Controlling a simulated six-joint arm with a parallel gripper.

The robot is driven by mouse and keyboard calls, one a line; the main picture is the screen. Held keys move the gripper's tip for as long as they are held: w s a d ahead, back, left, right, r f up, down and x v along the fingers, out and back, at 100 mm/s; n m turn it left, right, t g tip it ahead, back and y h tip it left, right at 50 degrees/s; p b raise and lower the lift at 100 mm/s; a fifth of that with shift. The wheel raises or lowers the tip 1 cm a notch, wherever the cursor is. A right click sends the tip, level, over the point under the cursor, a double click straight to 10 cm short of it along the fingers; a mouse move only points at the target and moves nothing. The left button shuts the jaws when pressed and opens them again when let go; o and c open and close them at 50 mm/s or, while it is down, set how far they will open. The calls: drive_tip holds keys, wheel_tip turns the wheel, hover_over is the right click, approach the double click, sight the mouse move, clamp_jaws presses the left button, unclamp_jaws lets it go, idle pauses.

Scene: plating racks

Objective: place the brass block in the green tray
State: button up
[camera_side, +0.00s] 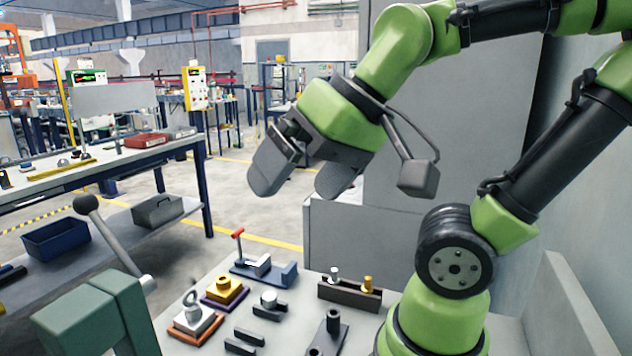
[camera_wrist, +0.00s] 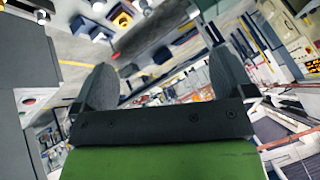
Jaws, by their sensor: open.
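A brass-yellow block with a knob (camera_side: 224,287) sits on a purple base (camera_side: 213,305) on the grey worktop. A yellow block also shows near the top of the wrist view (camera_wrist: 122,19). No green tray can be made out in either view. My gripper (camera_side: 300,183) is raised well above the worktop, tilted, with its two dark fingers wide apart and nothing between them. In the wrist view my gripper (camera_wrist: 162,62) shows the same wide, empty gap.
A silver block (camera_side: 193,318) on an orange base stands beside the brass block. Behind is a blue fixture with a red handle (camera_side: 262,268). A dark rack (camera_side: 345,294) holds a silver and a brass piece. A green lever device (camera_side: 95,312) fills the lower left.

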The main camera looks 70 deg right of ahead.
drive_tip(key=shift+s+a+f+n, duration=0.1)
drive_tip(key=shift+s+a+n, duration=0.05)
drive_tip(key=shift+s, duration=0.3)
drive_tip(key=shift+s+a+f+n, duration=0.1)
drive_tip(key=shift+s+n, duration=0.05)
drive_tip(key=shift+s, duration=0.25)
drive_tip(key=shift+c, duration=1)
